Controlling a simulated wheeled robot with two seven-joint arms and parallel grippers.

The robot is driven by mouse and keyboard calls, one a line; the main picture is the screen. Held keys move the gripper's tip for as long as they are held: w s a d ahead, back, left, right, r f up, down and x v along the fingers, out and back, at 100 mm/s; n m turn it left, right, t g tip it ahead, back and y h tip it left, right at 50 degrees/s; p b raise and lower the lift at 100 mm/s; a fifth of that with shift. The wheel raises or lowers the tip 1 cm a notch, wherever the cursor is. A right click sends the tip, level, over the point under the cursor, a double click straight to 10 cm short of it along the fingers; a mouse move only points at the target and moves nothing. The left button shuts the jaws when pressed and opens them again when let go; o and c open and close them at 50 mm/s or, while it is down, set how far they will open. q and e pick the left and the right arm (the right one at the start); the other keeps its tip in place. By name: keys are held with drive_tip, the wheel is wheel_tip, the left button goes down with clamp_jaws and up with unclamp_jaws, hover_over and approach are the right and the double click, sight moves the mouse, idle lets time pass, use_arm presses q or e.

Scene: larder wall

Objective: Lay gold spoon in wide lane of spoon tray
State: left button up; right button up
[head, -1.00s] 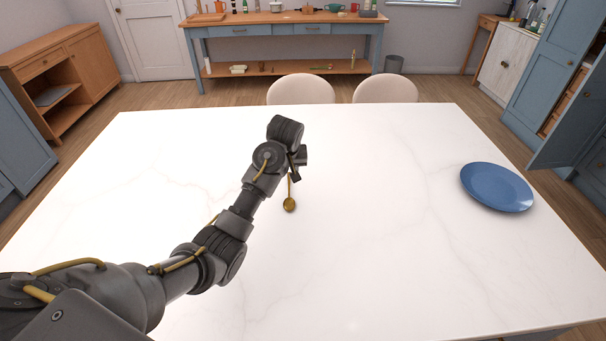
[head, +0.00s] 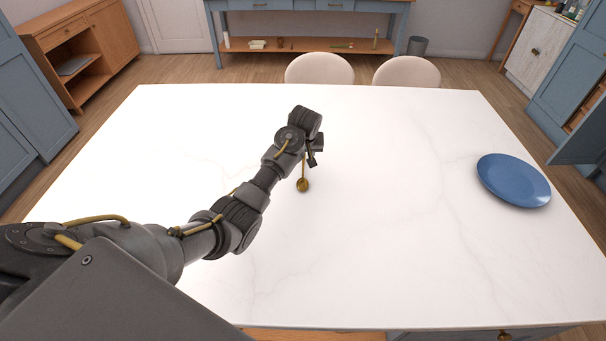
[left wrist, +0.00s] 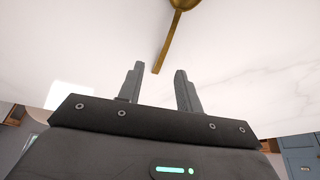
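The gold spoon (head: 303,186) lies on the white marble-look table, its bowl toward the near side in the head view. My left gripper (head: 313,161) is just beyond it, over the spoon's handle end. In the left wrist view the gripper (left wrist: 158,72) is open, with its two fingers apart. The spoon's handle (left wrist: 168,45) points toward the gap between the fingertips, and its bowl is cut off by the top edge. Nothing is held. No spoon tray is in view. My right gripper is not in view.
The white table (head: 400,240) is mostly clear. A blue plate (head: 513,181) lies at its right side. Two pale chairs (head: 320,69) stand at the far edge. An open blue cupboard door (head: 580,145) is beyond the table on the right.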

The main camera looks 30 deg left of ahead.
sight(304, 162)
use_arm(q)
drive_tip(key=p+x, duration=0.1)
drive_tip(key=x, duration=0.4)
drive_tip(key=shift+s+a, duration=0.1)
clamp_jaws()
